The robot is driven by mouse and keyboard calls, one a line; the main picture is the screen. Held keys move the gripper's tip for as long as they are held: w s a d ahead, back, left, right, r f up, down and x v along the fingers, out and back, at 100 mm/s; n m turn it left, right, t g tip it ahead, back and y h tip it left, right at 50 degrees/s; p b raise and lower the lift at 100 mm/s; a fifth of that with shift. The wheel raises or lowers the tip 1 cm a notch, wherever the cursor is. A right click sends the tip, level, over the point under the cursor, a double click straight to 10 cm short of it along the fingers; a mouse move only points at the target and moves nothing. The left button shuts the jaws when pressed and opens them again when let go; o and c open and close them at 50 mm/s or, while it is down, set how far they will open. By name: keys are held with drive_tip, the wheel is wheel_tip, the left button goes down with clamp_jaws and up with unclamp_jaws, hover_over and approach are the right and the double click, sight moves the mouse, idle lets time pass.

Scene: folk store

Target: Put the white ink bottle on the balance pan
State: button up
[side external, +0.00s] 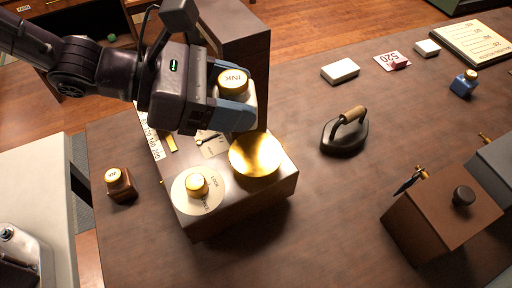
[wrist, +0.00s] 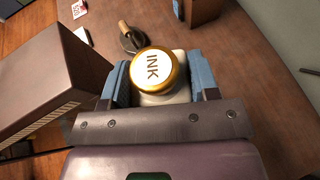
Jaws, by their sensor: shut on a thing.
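The white ink bottle (wrist: 165,98) has a gold cap with a round label reading INK. My gripper (wrist: 160,88) is shut on it, with a blue finger on each side. In the side external view my gripper (side external: 238,108) holds the bottle (side external: 233,80) upright, above and slightly left of the balance pan. The balance pan (side external: 256,155) is a shiny gold disc on top of the boxy balance (side external: 240,208), and it looks empty. My gripper hides part of the balance's dial side. In the wrist view the pan is not visible.
A gold-topped knob (side external: 197,185) stands on the balance beside the pan, and its tall column (side external: 232,35) rises behind. A brown ink bottle (side external: 119,185) is left, a flat iron (side external: 344,133) right, a blue bottle (side external: 463,84) far right. A wooden box (side external: 440,215) stands front right.

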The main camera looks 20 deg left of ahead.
sight(239, 161)
wheel_tip(239, 161, down, 10)
idle(0.5)
drive_tip(key=o, duration=1.2)
drive_tip(key=shift+f, duration=0.15)
drive_tip(key=shift+c, duration=0.2)
